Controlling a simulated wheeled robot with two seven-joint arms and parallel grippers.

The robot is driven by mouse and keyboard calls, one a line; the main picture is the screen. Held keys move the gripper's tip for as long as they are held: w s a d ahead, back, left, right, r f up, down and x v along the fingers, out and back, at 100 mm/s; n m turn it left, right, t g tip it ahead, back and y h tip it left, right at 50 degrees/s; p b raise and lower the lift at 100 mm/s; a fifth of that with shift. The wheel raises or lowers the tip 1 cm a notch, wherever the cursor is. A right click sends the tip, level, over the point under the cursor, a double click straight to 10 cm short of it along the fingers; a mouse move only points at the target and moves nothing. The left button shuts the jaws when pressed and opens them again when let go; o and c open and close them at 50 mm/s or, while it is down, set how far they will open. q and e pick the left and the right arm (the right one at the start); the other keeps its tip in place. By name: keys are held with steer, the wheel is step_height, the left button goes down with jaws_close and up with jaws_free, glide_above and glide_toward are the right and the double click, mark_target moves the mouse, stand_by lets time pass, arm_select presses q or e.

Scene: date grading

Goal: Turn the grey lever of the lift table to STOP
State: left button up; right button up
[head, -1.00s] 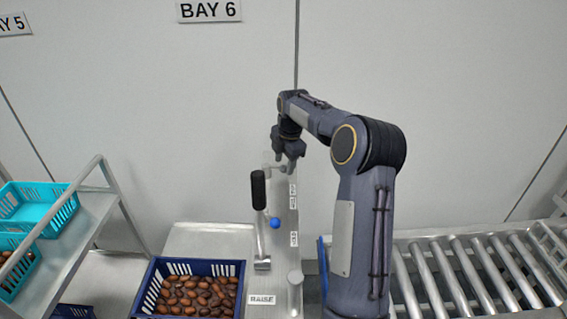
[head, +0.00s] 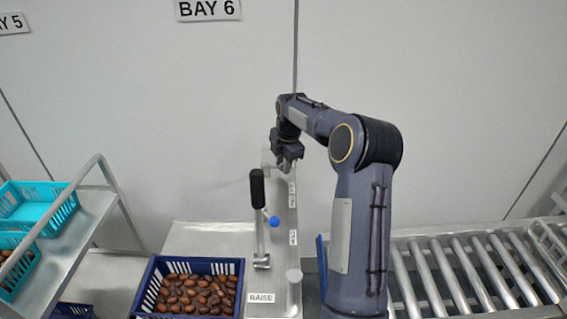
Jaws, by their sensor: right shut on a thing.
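The lift table's control strip (head: 281,262) stands upright in the middle, with small white labels on it. Their lettering is too small to read, apart from RAISE (head: 261,297) at its foot. My right gripper (head: 284,168) is at the far top end of the strip, shut on a small grey part there, which I take to be the grey lever. The fingers hide most of it; a pale grey piece (head: 266,158) shows just left of them. Which label the lever points at cannot be told. My left gripper is out of view.
A black-handled lever (head: 257,188) and a blue knob (head: 274,221) stand close in front of the gripper. A blue crate of dates (head: 241,285) sits at front left. A rack with teal crates (head: 38,200) is at left, a roller conveyor (head: 470,270) at right.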

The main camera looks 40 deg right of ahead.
steer(key=shift+s+a+m, duration=0.15)
steer(key=shift+a+m, duration=0.05)
steer(key=shift+m, duration=0.1)
steer(key=a+m, duration=0.1)
steer(key=m, duration=0.1)
steer(key=s+a+m, duration=0.1)
steer(key=m, duration=0.1)
steer(key=shift+h+b, duration=0.4)
steer(key=shift+s+a+m+g+h, duration=0.15)
steer(key=shift+a+m, duration=0.35)
steer(key=shift+m, duration=0.65)
steer(key=shift+a+m+g+h, duration=0.2)
steer(key=shift+a+m, duration=0.25)
steer(key=shift+m, duration=0.7)
steer(key=o, duration=1)
steer(key=shift+a, duration=0.1)
steer(key=shift+c, duration=0.2)
